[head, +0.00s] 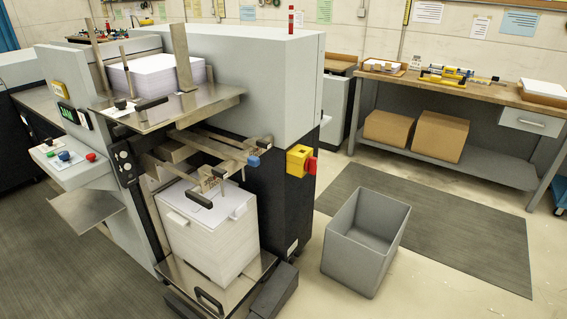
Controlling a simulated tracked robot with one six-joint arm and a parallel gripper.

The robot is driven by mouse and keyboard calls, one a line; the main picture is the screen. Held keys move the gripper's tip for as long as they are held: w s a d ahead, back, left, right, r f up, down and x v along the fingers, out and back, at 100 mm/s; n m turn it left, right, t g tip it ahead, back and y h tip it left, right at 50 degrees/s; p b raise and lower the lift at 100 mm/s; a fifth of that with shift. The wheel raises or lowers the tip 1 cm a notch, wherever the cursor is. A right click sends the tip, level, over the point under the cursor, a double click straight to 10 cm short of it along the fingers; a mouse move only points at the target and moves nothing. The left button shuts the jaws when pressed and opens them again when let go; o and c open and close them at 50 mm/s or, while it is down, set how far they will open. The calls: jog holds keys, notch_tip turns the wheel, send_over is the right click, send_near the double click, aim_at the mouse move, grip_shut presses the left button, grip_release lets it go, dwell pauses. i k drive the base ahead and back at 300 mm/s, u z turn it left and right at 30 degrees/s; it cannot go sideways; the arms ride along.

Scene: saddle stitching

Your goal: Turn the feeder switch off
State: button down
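A yellow switch box (297,157) with a red handle (311,165) is mounted on the dark lower corner of the grey feeder machine (240,70), at mid-picture. It looks like the feeder switch, but no label is readable. The handle faces right, and its setting cannot be told from here. My gripper is not in view, and nothing is seen touching the switch.
An open grey bin (366,243) stands on the floor just right of the machine, below the switch. A dark mat (440,225) lies behind it. A workbench (460,85) with boxes underneath stands at the back right. Paper stacks (208,235) sit in the feeder.

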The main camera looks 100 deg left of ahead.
aim_at(311, 164)
jog(key=u, duration=3.15)
jog(key=i, duration=1)
jog(key=z, duration=0.05)
jog(key=k, duration=0.25)
jog(key=u, duration=0.1)
